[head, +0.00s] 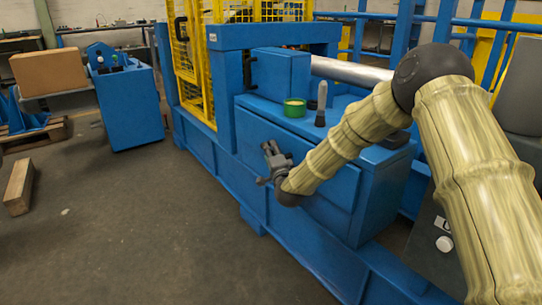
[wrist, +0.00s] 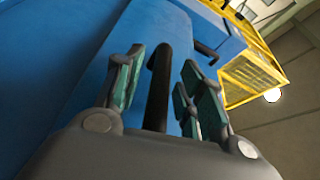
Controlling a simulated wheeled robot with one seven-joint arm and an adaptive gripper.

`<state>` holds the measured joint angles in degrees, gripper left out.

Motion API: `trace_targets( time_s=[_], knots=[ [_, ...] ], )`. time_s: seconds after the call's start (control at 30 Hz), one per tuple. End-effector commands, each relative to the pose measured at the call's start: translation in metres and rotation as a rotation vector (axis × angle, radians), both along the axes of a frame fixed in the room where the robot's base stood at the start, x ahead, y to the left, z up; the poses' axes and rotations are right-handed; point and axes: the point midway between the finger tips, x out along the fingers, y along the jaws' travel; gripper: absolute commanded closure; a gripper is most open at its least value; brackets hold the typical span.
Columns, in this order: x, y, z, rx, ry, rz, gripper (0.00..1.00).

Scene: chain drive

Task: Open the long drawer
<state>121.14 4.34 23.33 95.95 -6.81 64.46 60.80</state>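The long drawer (head: 325,215) is the wide blue front on the side of the blue machine, and it looks shut. My gripper (head: 272,160) is at this front, reached from the right by my arm. In the wrist view, a black bar handle (wrist: 158,85) stands between the green-padded fingers of my gripper (wrist: 160,88). The fingers are open, with a visible gap on both sides of the handle. The blue drawer face (wrist: 120,50) lies behind it. In the head view, my gripper hides most of the handle.
A blue box (head: 280,73) with a dark handle (head: 249,70) sits behind. Yellow mesh guarding (head: 196,60) is at the back.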

Motion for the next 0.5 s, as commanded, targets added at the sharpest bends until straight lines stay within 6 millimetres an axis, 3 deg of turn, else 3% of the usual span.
trace_targets(
  time_s=[0.3, 0.5],
  knots=[
    [0.0023, 0.0002, 0.0005, 0.0, 0.0, -0.001, 0.61],
    [0.0022, 0.0001, 0.0004, 0.0, 0.0, -0.001, 0.96]
  ],
)
